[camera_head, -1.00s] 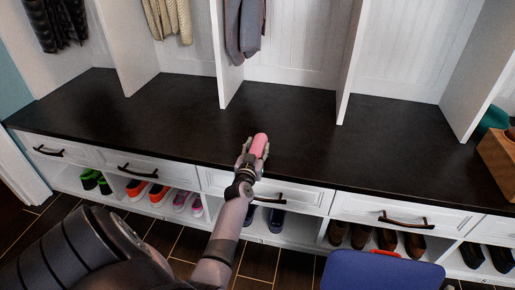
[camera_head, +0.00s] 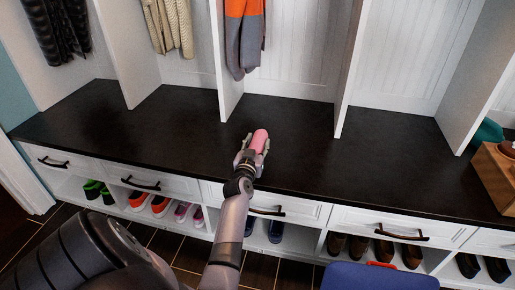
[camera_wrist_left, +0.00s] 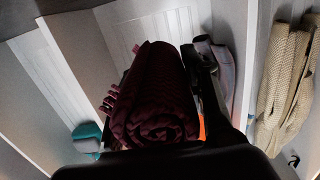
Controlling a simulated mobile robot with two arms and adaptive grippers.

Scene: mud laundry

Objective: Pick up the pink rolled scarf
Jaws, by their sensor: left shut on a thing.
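The pink rolled scarf (camera_head: 260,141) is in my left gripper (camera_head: 252,153) in the head view, over the dark bench top near its front edge. The gripper is shut on it, with fingers on both sides of the roll. In the left wrist view the rolled scarf (camera_wrist_left: 155,100) looks dark maroon, its spiral end facing the camera and a fringe on its left side. A dark finger (camera_wrist_left: 205,85) lies along its right side. I cannot tell for sure how far the scarf is above the bench. My right gripper is not in view.
The dark bench top (camera_head: 330,155) is mostly clear. White upright dividers (camera_head: 350,70) stand along its back, with clothes (camera_head: 243,40) hanging between them. A wooden crate (camera_head: 495,175) stands at the right end. A blue chair-like object (camera_head: 378,277) is in front, below the bench.

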